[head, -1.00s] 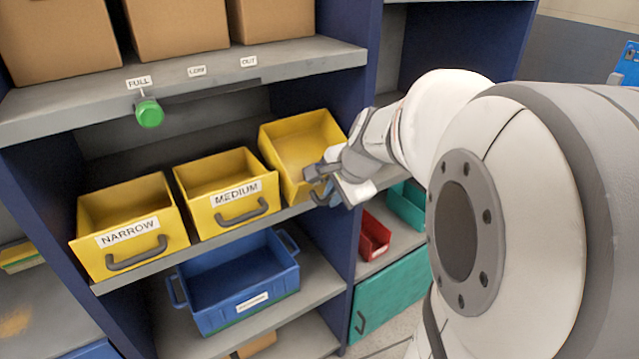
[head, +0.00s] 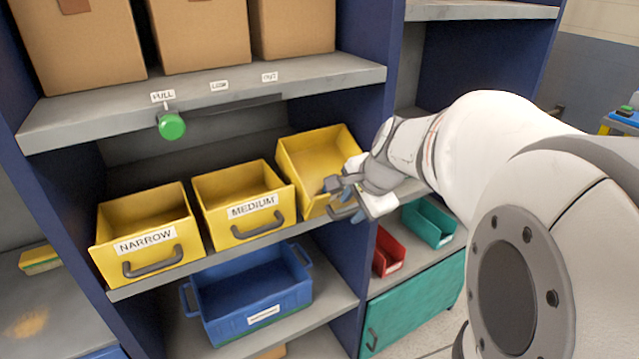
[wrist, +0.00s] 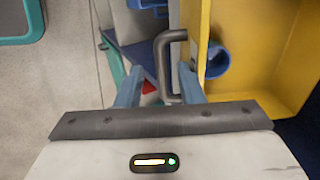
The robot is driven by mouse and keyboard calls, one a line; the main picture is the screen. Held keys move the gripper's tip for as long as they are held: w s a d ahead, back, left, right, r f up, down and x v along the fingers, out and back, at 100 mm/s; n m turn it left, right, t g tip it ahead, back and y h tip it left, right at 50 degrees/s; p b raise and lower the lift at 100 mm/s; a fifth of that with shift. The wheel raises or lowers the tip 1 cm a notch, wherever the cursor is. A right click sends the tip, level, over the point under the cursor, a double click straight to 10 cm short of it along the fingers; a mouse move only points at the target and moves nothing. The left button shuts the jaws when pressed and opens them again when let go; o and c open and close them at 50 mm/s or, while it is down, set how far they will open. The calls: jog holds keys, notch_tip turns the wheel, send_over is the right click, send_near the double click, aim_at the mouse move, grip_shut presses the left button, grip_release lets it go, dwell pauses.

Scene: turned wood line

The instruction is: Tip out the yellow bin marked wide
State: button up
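My gripper (head: 345,190) is at the front of the third bin. In the wrist view the bin (wrist: 270,60) fills the right side, and its grey handle (wrist: 164,65) stands out to the left. My two blue fingers (wrist: 158,85) are spread apart, with the handle's bar between them and not visibly gripped.
A blue bin (head: 250,290) sits on the shelf below. A green knob (head: 171,126) hangs under the upper shelf by a PULL tag. Cardboard boxes (head: 200,35) stand above. A blue upright (head: 365,130) is close right of the bin; red (head: 390,250) and teal bins (head: 430,222) lie beyond.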

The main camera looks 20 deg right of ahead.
jog(key=v, duration=0.6)
